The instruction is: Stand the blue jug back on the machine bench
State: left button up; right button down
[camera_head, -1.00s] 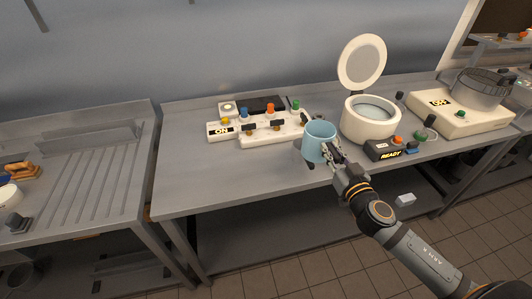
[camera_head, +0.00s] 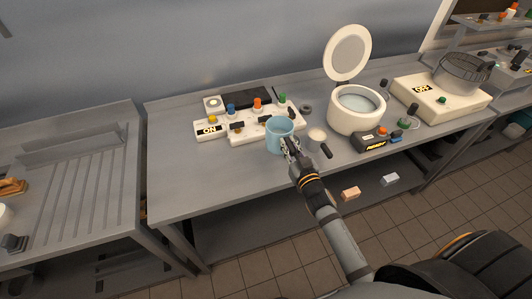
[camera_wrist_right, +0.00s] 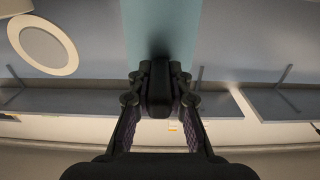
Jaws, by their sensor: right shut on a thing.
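The light blue jug (camera_head: 280,128) is upright over the front part of the grey machine bench (camera_head: 200,178), in front of the white panel of buttons. My right gripper (camera_head: 290,146) is shut on it from the near side. In the right wrist view the jug (camera_wrist_right: 160,28) fills the top middle, and the gripper's fingers (camera_wrist_right: 158,92) close at a dark part against it, likely its handle. I cannot tell whether the jug's base touches the bench. My left gripper is not in view.
A button panel (camera_head: 265,128) stands behind the jug. A black-handled scoop or cup (camera_head: 317,135) lies just right, then a white open-lidded pot (camera_head: 355,112) and a dark box with a lit display (camera_head: 370,142). The bench's front left is clear.

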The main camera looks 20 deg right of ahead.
jog(key=w+a+f+b, duration=0.1)
jog(key=a+f+b, duration=0.1)
jog(key=f, duration=0.1)
jog(key=w+a+f+b, duration=0.1)
jog(key=a+f+b, duration=0.1)
jog(key=f+b, duration=0.1)
jog(key=w+a+f+b, duration=0.1)
jog(key=a+f+b, duration=0.1)
jog(key=f, duration=0.2)
jog(key=shift+a+f+b, duration=0.15)
jog(key=shift+a+b, duration=0.2)
jog(key=shift+b, duration=0.05)
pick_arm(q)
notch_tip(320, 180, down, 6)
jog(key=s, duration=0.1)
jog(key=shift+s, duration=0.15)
pick_arm(e)
jog(key=c, duration=1.3)
grip_release()
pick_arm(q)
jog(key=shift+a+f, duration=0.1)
pick_arm(e)
jog(key=shift+o, duration=0.2)
